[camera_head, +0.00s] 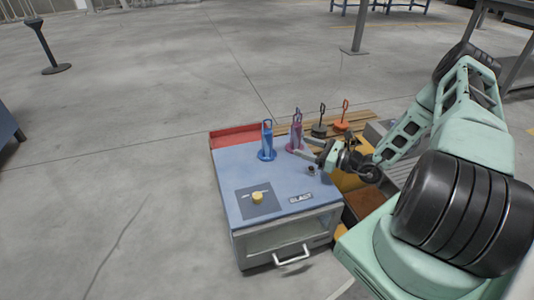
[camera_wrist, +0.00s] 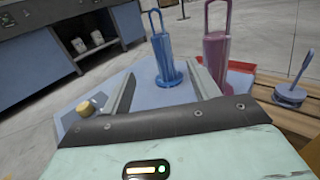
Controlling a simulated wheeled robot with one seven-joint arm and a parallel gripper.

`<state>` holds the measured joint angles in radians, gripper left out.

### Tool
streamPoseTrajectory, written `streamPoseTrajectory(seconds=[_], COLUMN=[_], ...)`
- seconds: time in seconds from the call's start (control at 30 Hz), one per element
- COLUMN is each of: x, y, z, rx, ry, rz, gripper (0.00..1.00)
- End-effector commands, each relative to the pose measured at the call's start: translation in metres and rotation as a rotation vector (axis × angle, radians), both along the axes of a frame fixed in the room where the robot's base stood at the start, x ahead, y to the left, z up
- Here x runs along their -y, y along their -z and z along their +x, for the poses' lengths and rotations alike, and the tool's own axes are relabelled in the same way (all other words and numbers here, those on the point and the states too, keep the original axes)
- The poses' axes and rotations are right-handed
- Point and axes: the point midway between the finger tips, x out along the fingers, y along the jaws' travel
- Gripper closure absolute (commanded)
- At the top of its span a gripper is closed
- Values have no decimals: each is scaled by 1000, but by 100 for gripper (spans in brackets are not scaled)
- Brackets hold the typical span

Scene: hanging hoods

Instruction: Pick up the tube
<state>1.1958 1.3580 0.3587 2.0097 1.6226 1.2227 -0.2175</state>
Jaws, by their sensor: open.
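A blue tube-like piece with a loop handle and round base (camera_head: 267,140) stands upright on the blue cart top (camera_head: 235,170). It also shows in the wrist view (camera_wrist: 162,52), ahead of and between the fingers. A purple-pink one (camera_head: 296,132) stands to its right; in the wrist view (camera_wrist: 216,50) it rises just beyond the right finger. I cannot tell which is the task's tube. My gripper (camera_head: 305,148) is open and empty, low over the cart's right side. Its two fingers (camera_wrist: 163,85) point toward these pieces. Both stand apart from the jaws' inner space.
A black stand (camera_head: 319,124) and an orange one (camera_head: 341,121) stand on wooden planks (camera_head: 368,118) behind the cart. A yellow knob (camera_head: 257,197) sits on a dark panel at the cart's front. A red edge (camera_head: 235,136) borders the back.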

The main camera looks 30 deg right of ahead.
Motion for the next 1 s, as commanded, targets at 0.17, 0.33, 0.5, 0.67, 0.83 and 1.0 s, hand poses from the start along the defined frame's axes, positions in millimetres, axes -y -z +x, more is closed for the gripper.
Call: streamPoseTrajectory(seconds=[0.17, 0.33, 0.5, 0.67, 0.83, 1.0], x=[-14, -31, -45, -53, -58, -68], y=[3, 4, 3, 1, 1, 1], z=[27, 59, 87, 102, 112, 133], rx=[3, 3, 3, 1, 2, 3], ry=[0, -2, -1, 1, -1, -2], rz=[1, 0, -1, 0, -1, -1], gripper=[39, 39, 39, 39, 39, 39])
